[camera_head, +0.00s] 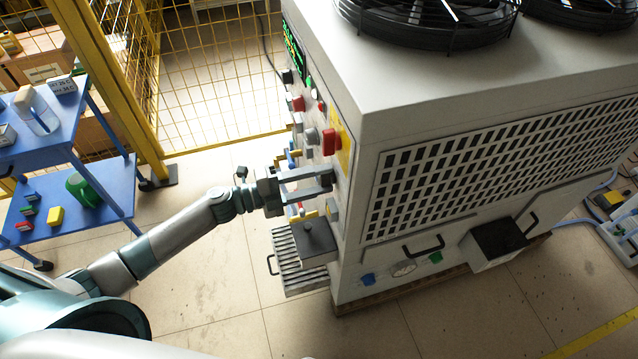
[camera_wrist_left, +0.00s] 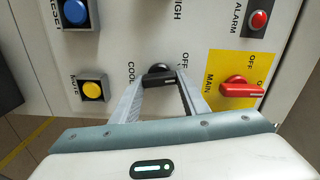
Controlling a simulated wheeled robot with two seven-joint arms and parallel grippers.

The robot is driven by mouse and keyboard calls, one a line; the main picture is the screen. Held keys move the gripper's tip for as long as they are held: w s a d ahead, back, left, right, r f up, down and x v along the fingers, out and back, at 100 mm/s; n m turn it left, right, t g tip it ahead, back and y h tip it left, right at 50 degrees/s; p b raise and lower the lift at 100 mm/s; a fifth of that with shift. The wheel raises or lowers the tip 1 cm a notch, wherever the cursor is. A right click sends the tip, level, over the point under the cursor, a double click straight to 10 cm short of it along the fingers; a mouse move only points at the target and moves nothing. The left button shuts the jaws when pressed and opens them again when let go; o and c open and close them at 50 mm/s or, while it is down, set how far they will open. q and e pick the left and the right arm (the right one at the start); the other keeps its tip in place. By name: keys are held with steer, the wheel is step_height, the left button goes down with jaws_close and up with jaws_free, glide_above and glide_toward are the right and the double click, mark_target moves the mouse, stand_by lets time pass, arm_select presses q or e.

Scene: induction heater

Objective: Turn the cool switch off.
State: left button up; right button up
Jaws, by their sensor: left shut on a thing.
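The cool switch (camera_wrist_left: 159,79) is a black rotary knob on the white panel, beside the labels COOL and OFF in the left wrist view. My left gripper (camera_wrist_left: 157,82) is at the panel with one fingertip on each side of the knob, shut on its handle. The handle lies nearly level in that view. My right gripper is not in view.
A red MAIN switch (camera_wrist_left: 240,87) on a yellow plate sits to the right of the knob. A yellow MUTE button (camera_wrist_left: 92,89), a blue RESET button (camera_wrist_left: 76,12) and a red ALARM button (camera_wrist_left: 259,19) are nearby. A blue cart (camera_head: 118,180) stands at the left.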

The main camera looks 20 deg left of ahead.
arm_select(q)
steer(key=o, duration=1.1)
steer(key=shift+c, duration=0.2)
steer(key=shift+s+a, duration=0.1)
steer(key=shift+a, duration=0.05)
